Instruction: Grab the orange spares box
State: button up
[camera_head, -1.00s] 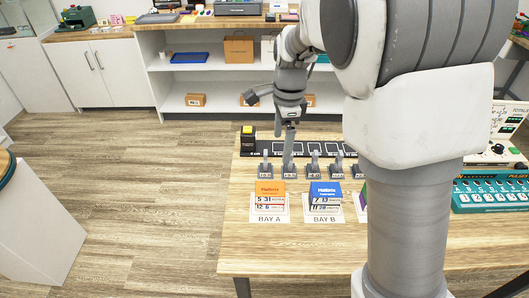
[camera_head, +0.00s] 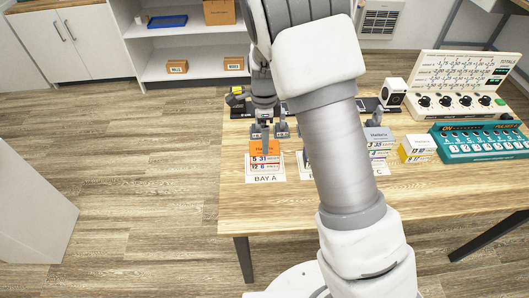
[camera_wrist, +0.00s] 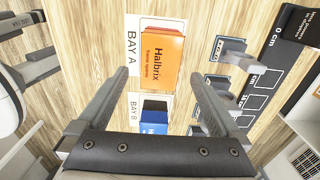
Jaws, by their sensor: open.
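The orange spares box (camera_head: 263,148) stands on the BAY A card (camera_head: 266,177) on the wooden table in the head view. It also shows in the wrist view (camera_wrist: 162,60), marked Halbrix. My gripper (camera_head: 263,130) is just behind the box in the head view. In the wrist view my gripper (camera_wrist: 160,77) is open and empty, with its two fingers spread to either side of the line to the box. The box lies beyond the fingertips, and no contact shows. The gap left between them cannot be told exactly.
A blue box (camera_wrist: 154,112) on the BAY B card is beside the orange one; my arm hides it in the head view. Small grey stands (camera_wrist: 232,50) line the other side. A white-and-yellow box (camera_head: 418,148) and teal panel (camera_head: 480,143) stand right.

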jog(key=shift+f+b, duration=0.3)
jog(key=shift+f, duration=2.75)
jog(key=c, duration=1.3)
jog(key=shift+c, duration=0.5)
jog(key=shift+r, duration=0.2)
